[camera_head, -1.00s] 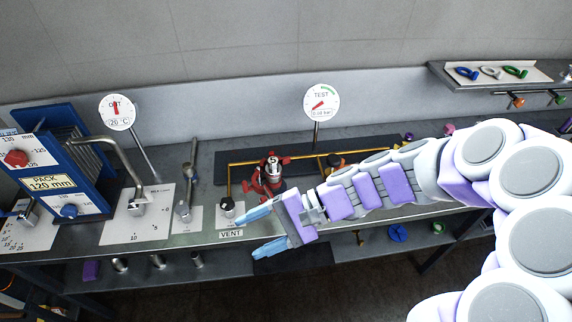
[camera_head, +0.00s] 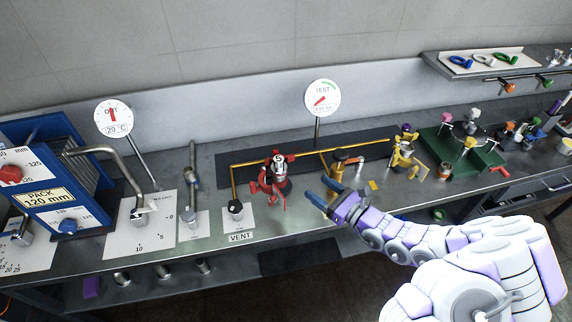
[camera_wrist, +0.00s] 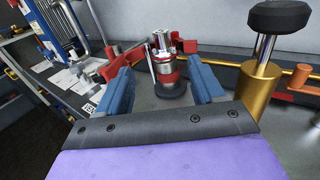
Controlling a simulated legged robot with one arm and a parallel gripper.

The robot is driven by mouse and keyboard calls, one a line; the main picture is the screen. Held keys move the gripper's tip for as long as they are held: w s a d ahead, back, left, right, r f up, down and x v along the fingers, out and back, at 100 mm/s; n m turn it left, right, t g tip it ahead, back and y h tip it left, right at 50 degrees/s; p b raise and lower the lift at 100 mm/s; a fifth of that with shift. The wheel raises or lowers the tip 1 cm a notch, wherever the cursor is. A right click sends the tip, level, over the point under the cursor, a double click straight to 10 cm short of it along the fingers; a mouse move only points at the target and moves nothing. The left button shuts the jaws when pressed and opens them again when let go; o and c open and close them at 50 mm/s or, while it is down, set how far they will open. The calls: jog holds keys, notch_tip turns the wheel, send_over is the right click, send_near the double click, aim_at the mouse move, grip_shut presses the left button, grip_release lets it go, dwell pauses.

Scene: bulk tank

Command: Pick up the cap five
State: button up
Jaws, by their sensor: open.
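The cap marked 5 (camera_head: 279,161) is a small silver cylinder with a dark numbered top. It sits upright on a red fitting (camera_head: 268,184) with clamp arms on the bench. In the wrist view a silver cylinder (camera_wrist: 164,66) with a red band stands on a black base, seemingly this cap and fitting; its number cannot be read there. My gripper (camera_head: 321,190) is open and empty, to the right of the fitting and apart from it. In the wrist view my blue fingers (camera_wrist: 160,78) flank the cylinder in the picture, with the cylinder beyond them.
A brass post with a black knob (camera_wrist: 258,80) stands close on the right in the wrist view. The yellow pipe (camera_head: 236,182) runs behind the fitting. The VENT valve (camera_head: 236,210) stands to its left. A TEST gauge (camera_head: 322,99) rises behind.

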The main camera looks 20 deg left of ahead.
aim_at(283, 162)
jog(key=x, duration=0.3)
jog(key=b+x, duration=0.1)
jog(key=x, duration=0.3)
jog(key=b+x, duration=0.1)
jog(key=x, duration=0.3)
jog(key=shift+s+a+f, duration=0.15)
jog(key=shift+a, duration=0.15)
jog(key=b+x, duration=0.1)
jog(key=x, duration=0.2)
jog(key=b+x, duration=0.1)
jog(key=x, duration=0.2)
jog(key=shift+w+d+f, duration=0.1)
jog(key=shift+w+f, duration=0.05)
jog(key=shift+w, duration=0.15)
jog(key=shift+w+a, duration=0.2)
jog(key=shift+a, duration=0.05)
jog(key=shift+d, duration=0.1)
jog(key=c, duration=1.1)
jog(key=shift+c, duration=0.2)
